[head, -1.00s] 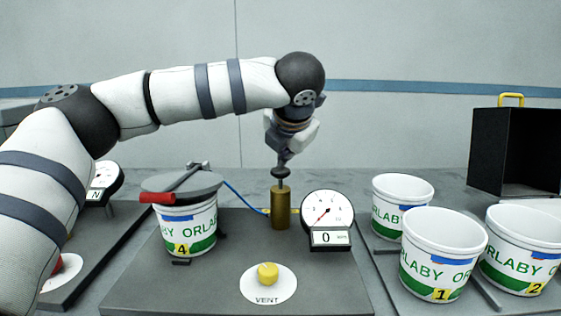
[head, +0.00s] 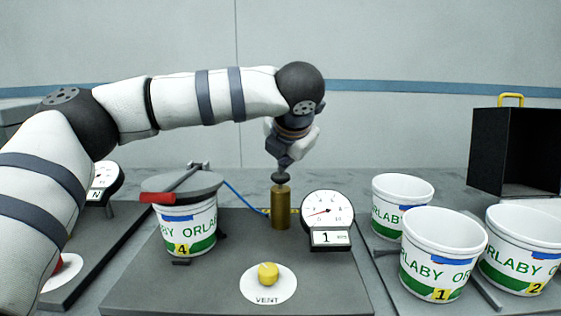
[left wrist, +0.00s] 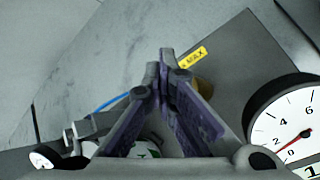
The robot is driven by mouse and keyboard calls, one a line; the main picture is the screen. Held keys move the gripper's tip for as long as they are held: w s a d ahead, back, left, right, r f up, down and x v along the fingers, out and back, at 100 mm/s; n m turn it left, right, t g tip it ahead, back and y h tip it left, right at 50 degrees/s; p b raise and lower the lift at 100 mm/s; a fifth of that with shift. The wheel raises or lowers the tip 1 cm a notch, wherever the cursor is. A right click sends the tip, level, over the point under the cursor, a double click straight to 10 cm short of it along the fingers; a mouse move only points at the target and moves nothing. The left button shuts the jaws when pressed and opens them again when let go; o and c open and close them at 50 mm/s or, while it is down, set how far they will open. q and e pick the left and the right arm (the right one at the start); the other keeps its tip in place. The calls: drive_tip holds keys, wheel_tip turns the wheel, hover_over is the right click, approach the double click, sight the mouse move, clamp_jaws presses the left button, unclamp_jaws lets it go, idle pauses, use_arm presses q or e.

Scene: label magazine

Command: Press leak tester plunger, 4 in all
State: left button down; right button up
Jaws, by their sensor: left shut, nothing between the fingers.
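The leak tester's plunger has a dark knob (head: 281,177) on top of a brass cylinder (head: 281,208). My left gripper (head: 283,165) is shut and empty, pointing down with its fingertips on or just above the knob. The knob sits close to the cylinder top. In the left wrist view the shut fingers (left wrist: 160,75) hide the knob and most of the cylinder. The round gauge (head: 327,210) beside the cylinder has a display (head: 331,237) reading 1. Bucket 4 (head: 188,230) stands under the tester's grey lid (head: 182,188). My right gripper is not in view.
A yellow vent knob (head: 268,273) sits at the front of the tester base (head: 200,290). White buckets 1 (head: 440,265) and 2 (head: 520,260), and another bucket (head: 395,205), stand on the right. A black box (head: 515,150) is behind them. A second gauge (head: 103,183) is at left.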

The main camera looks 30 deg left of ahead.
sight(284, 174)
use_arm(q)
drive_tip(key=shift+f, duration=0.3)
drive_tip(key=shift+r, duration=2.4)
drive_tip(key=shift+r, duration=0.1)
drive_tip(key=shift+r, duration=2.45)
